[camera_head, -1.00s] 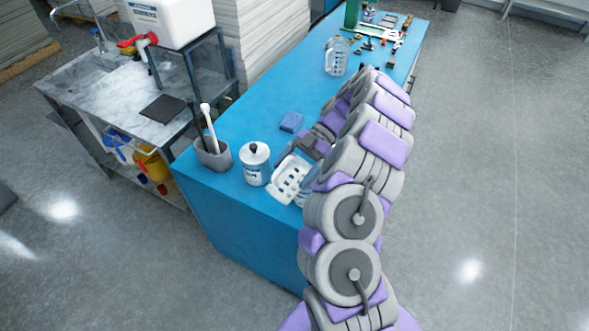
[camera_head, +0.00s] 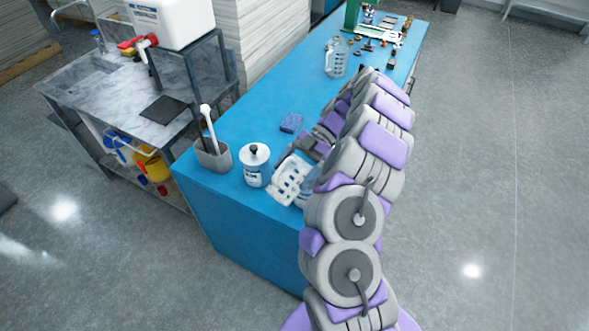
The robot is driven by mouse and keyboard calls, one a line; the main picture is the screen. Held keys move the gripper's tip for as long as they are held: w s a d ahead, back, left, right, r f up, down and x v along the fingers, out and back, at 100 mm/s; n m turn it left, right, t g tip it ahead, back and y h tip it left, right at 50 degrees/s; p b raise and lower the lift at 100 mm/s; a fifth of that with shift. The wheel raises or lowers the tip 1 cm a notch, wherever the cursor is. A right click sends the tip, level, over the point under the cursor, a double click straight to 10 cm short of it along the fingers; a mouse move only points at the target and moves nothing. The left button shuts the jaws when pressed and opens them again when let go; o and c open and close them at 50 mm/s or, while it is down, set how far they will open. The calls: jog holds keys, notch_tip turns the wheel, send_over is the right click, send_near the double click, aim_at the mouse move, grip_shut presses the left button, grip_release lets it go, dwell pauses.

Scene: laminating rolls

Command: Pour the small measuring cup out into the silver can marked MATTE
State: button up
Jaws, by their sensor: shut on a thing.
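My gripper (camera_head: 290,160) is over the near end of the blue table, mostly hidden by my own arm. A pale, tilted piece with several dark marks (camera_head: 288,180) shows at its end. It appears to be the small measuring cup shut in the gripper, but its outline is hard to tell. A pale can-like thing with blue (camera_head: 304,193) shows just behind and right of it, largely hidden by the arm. I cannot read MATTE on it. Whether anything flows out cannot be seen.
A white lidded jar with a blue label (camera_head: 254,166) stands left of the gripper, beside a grey holder (camera_head: 214,158) with a white-handled tool. A blue sponge (camera_head: 291,123) lies behind. A clear jug (camera_head: 336,58) and small tools stand farther back on the blue table (camera_head: 225,200).

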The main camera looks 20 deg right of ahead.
jog(key=shift+w+d+r+y+p, duration=0.15)
jog(key=shift+d+r+y+p, duration=0.4)
jog(key=shift+p, duration=3.7)
jog(key=shift+a+g+y+p, duration=0.2)
jog(key=shift+g+y+p, duration=0.15)
jog(key=shift+p, duration=1.1)
jog(key=shift+f+b, duration=0.15)
jog(key=shift+b, duration=0.9)
jog(key=shift+a+b, duration=0.15)
jog(key=shift+b, duration=0.45)
dwell(0.6)
